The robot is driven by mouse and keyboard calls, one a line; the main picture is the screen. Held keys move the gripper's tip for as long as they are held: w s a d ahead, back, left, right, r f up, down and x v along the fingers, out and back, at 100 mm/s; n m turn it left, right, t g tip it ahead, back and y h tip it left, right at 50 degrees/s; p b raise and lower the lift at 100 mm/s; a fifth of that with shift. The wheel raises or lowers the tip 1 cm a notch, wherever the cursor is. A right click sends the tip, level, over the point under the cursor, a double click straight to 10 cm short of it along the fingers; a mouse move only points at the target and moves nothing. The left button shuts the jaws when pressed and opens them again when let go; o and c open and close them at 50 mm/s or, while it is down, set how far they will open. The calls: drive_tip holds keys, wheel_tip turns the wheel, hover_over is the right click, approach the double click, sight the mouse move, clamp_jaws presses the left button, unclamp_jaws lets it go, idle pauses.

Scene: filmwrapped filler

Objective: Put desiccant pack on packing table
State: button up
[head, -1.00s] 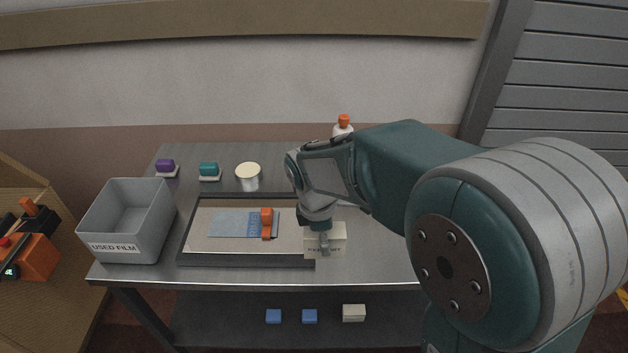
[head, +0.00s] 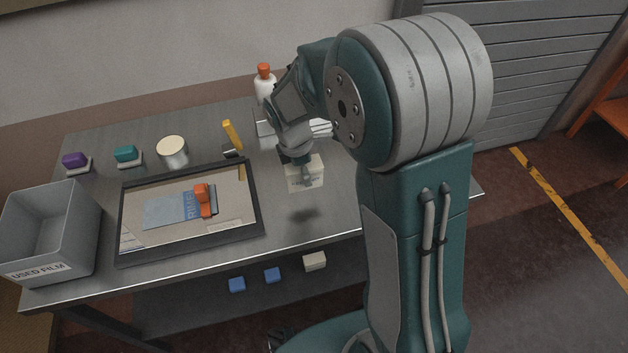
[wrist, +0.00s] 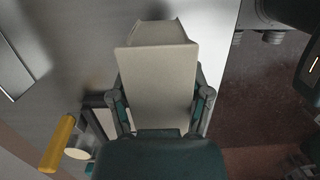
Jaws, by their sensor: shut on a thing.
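The desiccant pack (head: 305,180) is a pale cream box with blurred print on its front. My gripper (head: 304,166) is shut on it, with the box hanging below the wrist. In the wrist view the box (wrist: 157,75) fills the space between the two fingers (wrist: 158,103). The packing table (head: 335,215) is a grey metal table under it. The box is apart from the tabletop, and a dark shadow lies below it, right of the framed tray. The far side of the box is hidden.
The dark-framed tray (head: 122,220) holds a blue film piece and an orange tool (head: 203,199). A grey used film bin (head: 90,235) stands at left. A white bottle (head: 264,88), yellow-handled tool (head: 232,136) and round tin (head: 172,150) stand behind. The table's front right is clear.

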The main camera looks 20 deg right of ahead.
sight(314, 175)
drive_tip(key=d+f, duration=0.1)
drive_tip(key=w+d+f, duration=0.1)
drive_tip(key=f, duration=0.1)
drive_tip(key=shift+d+f, duration=0.3)
drive_tip(key=shift+d, duration=0.05)
drive_tip(key=shift+w+d+f, duration=0.1)
drive_tip(key=shift+d+f, duration=0.05)
drive_tip(key=shift+f, duration=0.8)
drive_tip(key=shift+w+d+f, duration=0.1)
drive_tip(key=shift+f, duration=0.8)
drive_tip(key=shift+f, duration=0.1)
drive_tip(key=o, duration=1.3)
